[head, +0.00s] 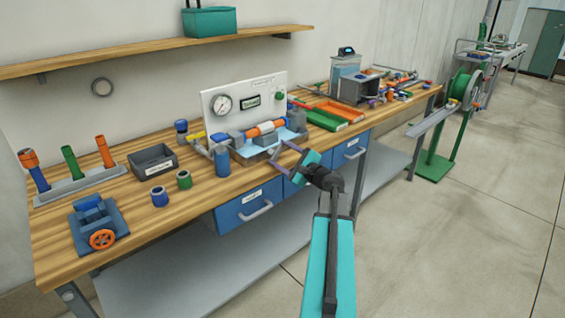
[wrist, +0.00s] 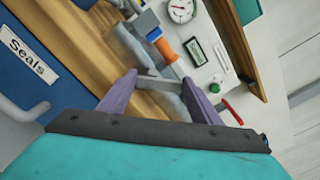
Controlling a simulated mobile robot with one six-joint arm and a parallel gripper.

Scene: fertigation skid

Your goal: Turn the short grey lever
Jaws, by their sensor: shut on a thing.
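A short grey lever (wrist: 160,85) spans the gap between my gripper's purple fingers in the wrist view. My gripper (wrist: 159,81) is shut on it, with a fingertip at each end of the grey piece. In the head view my gripper (head: 283,153) is at the front edge of the skid's light blue tray (head: 262,150); the lever is too small to tell apart there. The skid has a white panel (head: 237,102) with a round gauge (head: 222,105) and a small display. An orange cylinder (head: 265,129) lies in front of the panel, and also shows in the wrist view (wrist: 164,48).
A blue cylinder (head: 222,162) stands left of the tray. Orange and green trays (head: 336,112) lie to the right. A blue drawer (head: 250,207) with a handle is below the bench edge. Bare bench top (head: 130,215) shows at left front.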

